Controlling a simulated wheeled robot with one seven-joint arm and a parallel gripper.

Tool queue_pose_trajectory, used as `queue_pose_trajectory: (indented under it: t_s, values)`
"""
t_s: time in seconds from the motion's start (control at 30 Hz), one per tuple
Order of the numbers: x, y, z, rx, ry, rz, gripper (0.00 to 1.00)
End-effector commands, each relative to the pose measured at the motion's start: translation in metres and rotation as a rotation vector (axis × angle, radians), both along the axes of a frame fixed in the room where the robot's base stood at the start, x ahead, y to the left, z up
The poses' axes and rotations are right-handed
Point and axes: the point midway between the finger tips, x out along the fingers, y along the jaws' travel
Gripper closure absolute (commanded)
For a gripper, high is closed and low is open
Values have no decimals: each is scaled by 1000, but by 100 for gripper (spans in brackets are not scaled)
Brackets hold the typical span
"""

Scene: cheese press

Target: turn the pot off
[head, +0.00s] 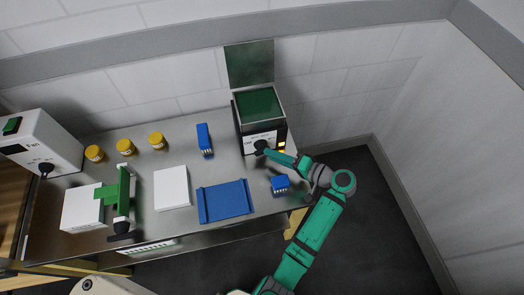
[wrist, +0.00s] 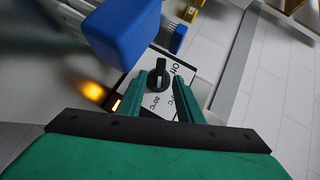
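The pot (head: 237,125) is a black box with a green interior and a raised lid (head: 249,63), at the back right of the table. Its white front panel (wrist: 171,70) carries a black knob (wrist: 158,78), with OFF and temperature labels around it. The knob's grip stands roughly vertical in the wrist view. An orange light (wrist: 93,92) glows beside the panel. My gripper (wrist: 160,88) is open, with one green finger on each side of the knob and visible gaps. In the head view, my gripper (head: 266,152) reaches the panel from the right; its fingertips partly hide the knob.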

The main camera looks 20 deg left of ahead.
Motion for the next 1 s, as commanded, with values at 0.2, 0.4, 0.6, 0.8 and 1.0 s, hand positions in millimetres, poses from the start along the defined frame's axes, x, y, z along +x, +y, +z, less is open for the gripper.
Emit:
queue_pose_trajectory:
  t_s: [0.2,0.4,0.6,0.8,1.0]
  values:
    - [7,33,-10,1,2,3,67]
    - [11,48,-14,-1,1,2,67]
    - [12,51,-15,-1,0,1,67]
    - [12,51,-15,-1,0,1,82]
    - [12,51,-15,-1,0,1,100]
